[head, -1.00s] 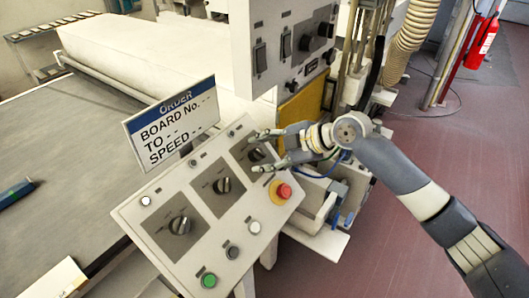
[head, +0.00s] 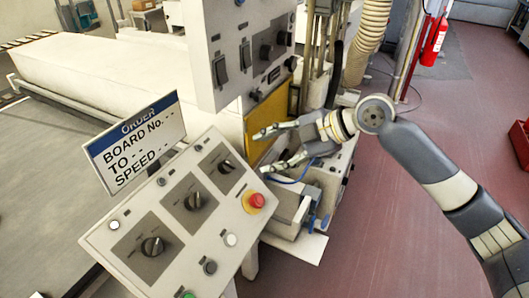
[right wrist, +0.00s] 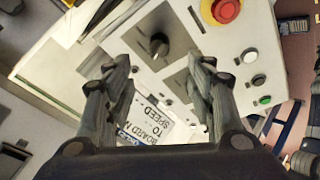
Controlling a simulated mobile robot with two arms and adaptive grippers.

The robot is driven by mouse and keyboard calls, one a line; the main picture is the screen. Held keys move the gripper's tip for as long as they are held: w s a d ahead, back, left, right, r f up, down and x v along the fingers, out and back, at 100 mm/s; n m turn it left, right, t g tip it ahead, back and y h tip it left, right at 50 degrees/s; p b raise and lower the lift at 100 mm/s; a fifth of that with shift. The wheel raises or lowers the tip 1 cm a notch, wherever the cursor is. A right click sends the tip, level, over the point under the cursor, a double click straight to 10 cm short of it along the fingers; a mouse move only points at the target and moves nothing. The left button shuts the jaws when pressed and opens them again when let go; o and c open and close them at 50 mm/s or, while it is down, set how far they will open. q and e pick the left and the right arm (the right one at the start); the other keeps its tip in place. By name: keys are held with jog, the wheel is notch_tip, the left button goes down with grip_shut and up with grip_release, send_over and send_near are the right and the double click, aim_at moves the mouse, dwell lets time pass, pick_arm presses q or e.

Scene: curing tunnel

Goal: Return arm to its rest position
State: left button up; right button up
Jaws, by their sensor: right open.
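My right gripper (head: 266,150) is open and empty. In the head view it is just right of the control panel (head: 119,235), in front of the yellow plate (head: 266,122). The panel has several dark knobs; the farthest knob (head: 227,166) is left of the fingers and apart from them in the picture. In the right wrist view the open fingers (right wrist: 157,88) frame part of the panel, with a knob (right wrist: 153,45) between and beyond them. The red emergency button (head: 254,202) is below the gripper in the head view. My left gripper is not in view.
The order sign (head: 137,145) stands at the panel's left edge. An upright switch box (head: 237,50) rises behind the panel. A fire extinguisher (head: 434,42) and a red crate (head: 520,143) are at the right. The red floor (head: 350,245) right of the machine is clear.

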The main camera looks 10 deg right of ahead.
dwell(0.3)
jog(key=s+a+f+m+h, duration=0.1)
jog(key=s+f+m, duration=0.4)
jog(key=f, duration=0.4)
jog(key=s+a+f+m+h, duration=0.2)
jog(key=s+f+m, duration=0.1)
jog(key=s+f, duration=0.55)
jog(key=s+d+f+m+g+h, duration=0.1)
jog(key=s+d+f+m+h, duration=0.2)
jog(key=s+d+f+m, duration=0.35)
jog(key=s+d+f+m+h, duration=0.4)
jog(key=s+d+m, duration=0.35)
jog(key=s, duration=0.35)
notch_tip(320, 180, down, 26)
jog(key=n+g+b, duration=0.1)
jog(key=s+d+f+g+b, duration=0.1)
jog(key=s+d+f, duration=0.2)
jog(key=s+f, duration=1.5)
jog(key=shift+g, duration=0.4)
